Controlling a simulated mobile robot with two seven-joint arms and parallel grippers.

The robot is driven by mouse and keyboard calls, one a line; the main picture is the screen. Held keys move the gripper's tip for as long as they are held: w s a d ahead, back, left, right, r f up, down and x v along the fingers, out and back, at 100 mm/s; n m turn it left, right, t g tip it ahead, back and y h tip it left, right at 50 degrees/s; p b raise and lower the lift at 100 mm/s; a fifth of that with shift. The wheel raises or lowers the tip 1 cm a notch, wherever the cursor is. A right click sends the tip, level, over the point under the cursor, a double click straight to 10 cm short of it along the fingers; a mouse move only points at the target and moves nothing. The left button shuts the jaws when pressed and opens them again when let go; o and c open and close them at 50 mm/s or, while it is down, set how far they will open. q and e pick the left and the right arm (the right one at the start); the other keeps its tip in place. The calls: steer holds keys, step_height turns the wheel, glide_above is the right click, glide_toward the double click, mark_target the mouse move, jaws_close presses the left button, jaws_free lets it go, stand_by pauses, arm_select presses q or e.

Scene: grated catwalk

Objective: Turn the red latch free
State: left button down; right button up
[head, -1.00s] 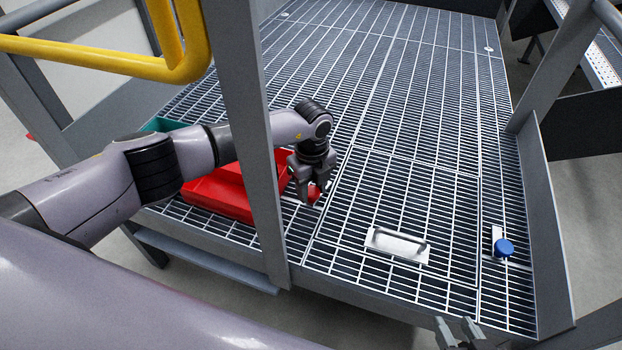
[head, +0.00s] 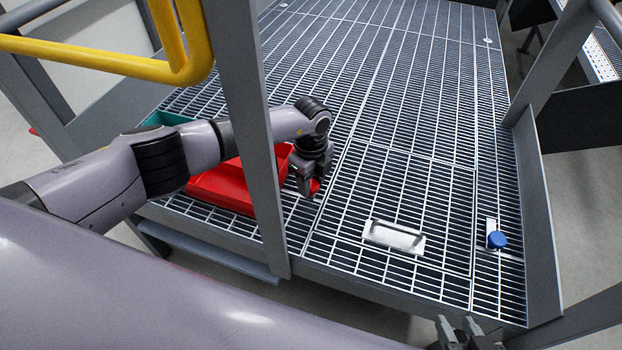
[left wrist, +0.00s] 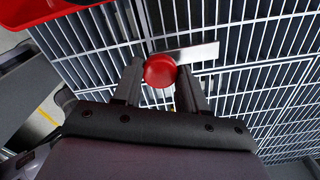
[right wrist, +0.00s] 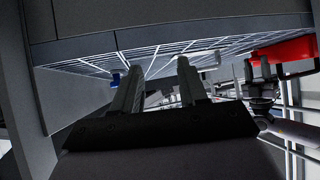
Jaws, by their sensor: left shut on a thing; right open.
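The red latch has a round red knob (left wrist: 160,70) with a flat metal bar (left wrist: 195,53) that points right in the left wrist view. In the head view the knob (head: 315,186) is partly hidden by my left gripper (head: 308,190). My left gripper is shut on the red knob, one finger at each side, low over the grating. My right gripper (head: 458,328) is open and empty at the bottom edge of the head view. Its spread fingers (right wrist: 155,80) also show in the right wrist view.
A hatch panel with a silver handle plate (head: 394,236) lies right of the red latch. A blue latch knob (head: 497,240) is at its far side. A red bin (head: 222,187) and a teal bin (head: 165,119) stand left. A grey post (head: 247,130) rises before my left arm.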

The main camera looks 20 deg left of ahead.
mark_target(311, 184)
arm_select(q)
steer(key=c, duration=0.7)
jaws_free()
steer(key=shift+c, duration=0.2)
steer(key=shift+o, duration=0.7)
arm_select(e)
steer(key=shift+a+r, duration=0.1)
steer(key=shift+a, duration=0.05)
arm_select(q)
steer(key=shift+r, duration=0.1)
step_height(311, 184, up, 6)
steer(key=shift+f+p, duration=0.1)
steer(key=shift+p, duration=1)
steer(key=shift+r, duration=0.6)
arm_select(e)
steer(key=shift+s+d+r, duration=0.3)
steer(key=shift+s+d, duration=0.05)
steer(key=shift+d, duration=0.1)
steer(key=shift+r, duration=0.1)
